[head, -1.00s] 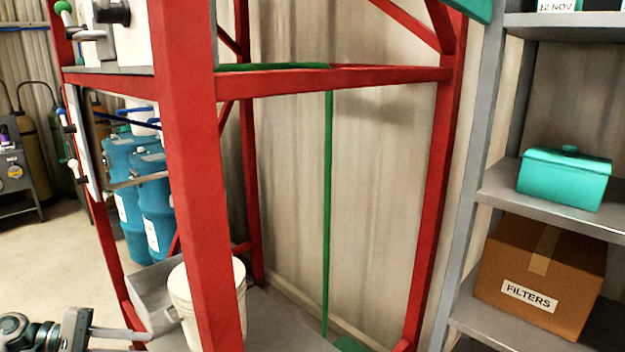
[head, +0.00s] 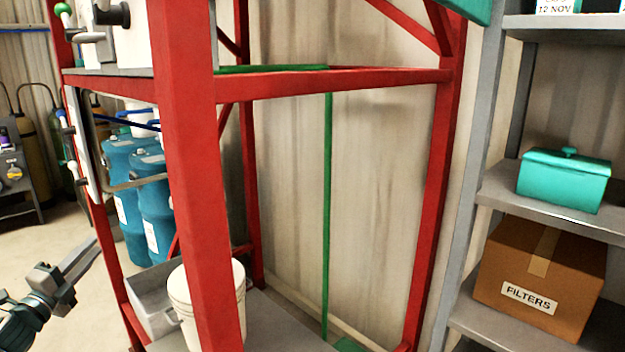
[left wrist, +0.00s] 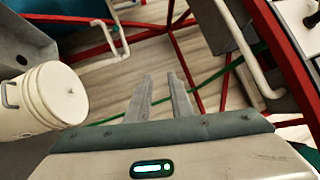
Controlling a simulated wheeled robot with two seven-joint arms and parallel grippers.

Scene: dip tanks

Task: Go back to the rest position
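My left gripper (head: 92,255) is at the lower left of the head view, left of the red frame and apart from it. Its fingers point up and to the right. In the left wrist view its two fingers (left wrist: 160,82) stand apart with nothing between them, so it is open and empty. My right gripper is in neither view.
A red steel frame (head: 185,150) stands right of my left gripper. Behind its front post is a white bucket (head: 182,293), also in the left wrist view (left wrist: 55,98), beside a grey metal bin (head: 150,305). Blue drums (head: 122,165) stand behind. Grey shelves (head: 560,215) hold a FILTERS box (head: 535,285).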

